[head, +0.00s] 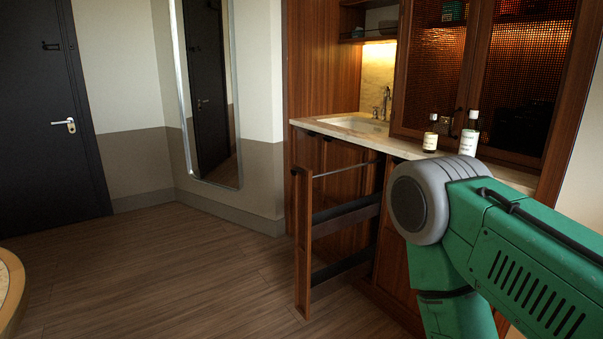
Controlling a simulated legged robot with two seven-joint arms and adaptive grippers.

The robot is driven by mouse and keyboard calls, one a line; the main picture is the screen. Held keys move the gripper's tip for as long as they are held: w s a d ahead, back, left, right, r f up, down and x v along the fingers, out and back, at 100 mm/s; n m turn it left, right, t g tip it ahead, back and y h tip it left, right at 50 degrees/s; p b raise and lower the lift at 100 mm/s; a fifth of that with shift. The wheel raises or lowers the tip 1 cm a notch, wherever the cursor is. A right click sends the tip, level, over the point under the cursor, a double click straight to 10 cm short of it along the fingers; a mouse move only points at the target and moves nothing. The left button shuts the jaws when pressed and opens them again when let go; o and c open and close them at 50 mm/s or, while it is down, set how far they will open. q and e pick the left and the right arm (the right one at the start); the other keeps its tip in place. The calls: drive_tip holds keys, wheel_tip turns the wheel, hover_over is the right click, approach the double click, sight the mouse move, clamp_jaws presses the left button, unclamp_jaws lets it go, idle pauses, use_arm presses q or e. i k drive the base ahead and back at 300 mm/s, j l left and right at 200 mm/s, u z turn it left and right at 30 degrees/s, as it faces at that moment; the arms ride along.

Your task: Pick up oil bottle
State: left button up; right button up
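Two small labelled bottles stand upright on the kitchenette counter (330,132) at its right part. The left one is an amber-brown bottle (431,141) with a white label and pale cap. The right one is a taller, whitish bottle (470,141) with a white cap and a printed label. I cannot read which one holds oil. My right arm comes in from the right in front of the counter, its lower part running out of the bottom edge. Its gripper is out of view. My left arm and gripper are not in view.
A narrow pull-out rack (304,240) stands open below the counter, jutting into the room. A sink (352,124) with a faucet (386,103) lies left of the bottles. Mesh-front cabinet doors (437,70) rise behind them. The wooden floor (170,275) to the left is clear.

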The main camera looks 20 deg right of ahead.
sight(431, 137)
drive_tip(key=i+z, duration=0.25)
drive_tip(key=i, duration=0.2)
drive_tip(key=i+j+z, duration=0.25)
drive_tip(key=i, duration=0.2)
drive_tip(key=i+l, duration=0.05)
